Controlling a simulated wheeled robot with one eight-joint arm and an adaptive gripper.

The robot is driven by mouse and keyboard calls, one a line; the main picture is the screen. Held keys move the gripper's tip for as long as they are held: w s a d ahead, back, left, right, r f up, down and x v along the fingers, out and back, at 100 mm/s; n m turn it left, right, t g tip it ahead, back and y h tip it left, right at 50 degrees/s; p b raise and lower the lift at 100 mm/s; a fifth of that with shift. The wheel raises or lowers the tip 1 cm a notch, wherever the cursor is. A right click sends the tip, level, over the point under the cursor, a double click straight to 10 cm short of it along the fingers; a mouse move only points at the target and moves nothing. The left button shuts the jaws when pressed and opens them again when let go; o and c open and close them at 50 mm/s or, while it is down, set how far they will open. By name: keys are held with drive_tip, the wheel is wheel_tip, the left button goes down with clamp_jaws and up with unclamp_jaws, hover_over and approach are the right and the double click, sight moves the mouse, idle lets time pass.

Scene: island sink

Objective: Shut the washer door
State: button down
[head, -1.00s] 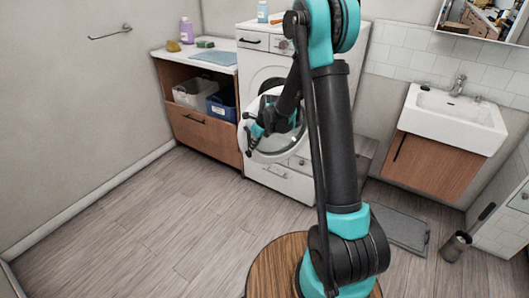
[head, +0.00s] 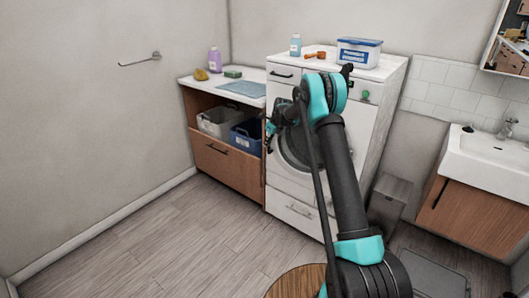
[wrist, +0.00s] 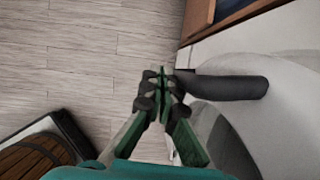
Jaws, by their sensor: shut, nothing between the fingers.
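The white washer (head: 340,190) stands against the back wall. Its round door (head: 290,158), a pale ring with dark glass, now lies close to the washer's front in the head view. My arm hides much of it, so I cannot tell whether it is fully shut. My gripper (head: 268,128) is at the washer's left front edge, beside the upper left of the door. In the wrist view my gripper (wrist: 161,82) is shut and empty. A dark rounded bar (wrist: 230,88) is right of its fingertips, and a pale curved surface lies beyond; contact is unclear.
A wooden cabinet (head: 224,165) with bins stands left of the washer. A blue-lidded box (head: 359,52) and a bottle (head: 295,45) sit on the washer. A grey bin (head: 390,198) and sink (head: 485,155) are at right. The floor (head: 170,235) in front is clear.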

drive_tip(key=m, duration=0.1)
hover_over(272, 148)
drive_tip(key=shift+a, duration=0.35)
drive_tip(key=shift+w+d+r, duration=0.1)
drive_tip(key=shift+w+d, duration=0.15)
drive_tip(key=shift+w, duration=0.2)
drive_tip(key=shift+s, duration=0.1)
